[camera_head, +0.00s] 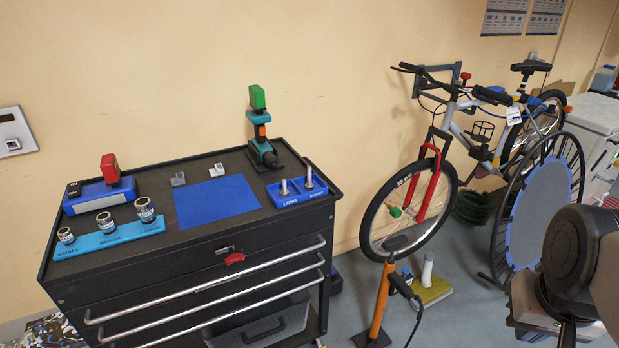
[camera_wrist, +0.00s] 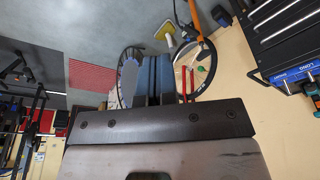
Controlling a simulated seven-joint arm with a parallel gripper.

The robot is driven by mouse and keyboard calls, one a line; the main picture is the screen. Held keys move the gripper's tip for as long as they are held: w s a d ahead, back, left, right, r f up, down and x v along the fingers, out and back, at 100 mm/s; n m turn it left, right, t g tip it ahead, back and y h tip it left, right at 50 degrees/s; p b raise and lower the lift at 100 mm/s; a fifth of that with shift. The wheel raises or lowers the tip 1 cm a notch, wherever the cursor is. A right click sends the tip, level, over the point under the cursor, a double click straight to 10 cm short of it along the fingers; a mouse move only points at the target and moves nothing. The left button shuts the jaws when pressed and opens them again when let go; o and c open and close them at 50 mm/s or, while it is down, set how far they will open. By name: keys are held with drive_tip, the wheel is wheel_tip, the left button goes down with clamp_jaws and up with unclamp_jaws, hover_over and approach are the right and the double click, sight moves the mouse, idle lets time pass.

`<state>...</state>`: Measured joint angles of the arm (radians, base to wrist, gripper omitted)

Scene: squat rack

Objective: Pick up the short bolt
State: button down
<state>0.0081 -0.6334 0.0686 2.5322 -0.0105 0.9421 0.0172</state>
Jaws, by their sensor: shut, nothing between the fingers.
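The short bolt (camera_head: 309,178) stands upright, silvery, in the right slot of a blue tray (camera_head: 298,196), above the label SHORT. The long bolt (camera_head: 284,187) stands to its left above the label LONG. The tray sits at the right end of the black tool cart's top. My gripper (camera_wrist: 152,82) is shut and empty in the wrist view, away from the cart. Its fingers are not seen in the head view, where my arm is at the lower right.
A green-topped drill (camera_head: 262,140) stands behind the tray on the cart (camera_head: 170,166). A blue mat (camera_head: 216,201), a socket tray (camera_head: 110,240) and a red-topped device (camera_head: 110,170) lie left. A bicycle (camera_head: 440,170) and an orange pump (camera_head: 380,300) are right of the cart.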

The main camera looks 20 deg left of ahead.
drive_tip(key=c, duration=1.1)
unclamp_jaws()
drive_tip(key=shift+o, duration=0.2)
drive_tip(key=w+a+f+m+g+y, duration=0.1)
drive_tip(key=w+a+m+y, duration=0.85)
drive_tip(key=w+a, duration=1.45)
drive_tip(key=w+a+f+m+y, duration=0.1)
drive_tip(key=w+a+f+m, duration=0.2)
drive_tip(key=a, duration=0.4)
drive_tip(key=w+a+f+m+t+y, duration=0.1)
drive_tip(key=w+a+f+m, duration=0.2)
drive_tip(key=w+a, duration=0.4)
drive_tip(key=w+a+f+m+t+y, duration=0.1)
drive_tip(key=w+a+f+m, duration=0.3)
drive_tip(key=a, duration=0.3)
drive_tip(key=shift+w+a+m+y, duration=0.35)
drive_tip(key=shift+w+m, duration=0.05)
drive_tip(key=shift+m, duration=0.45)
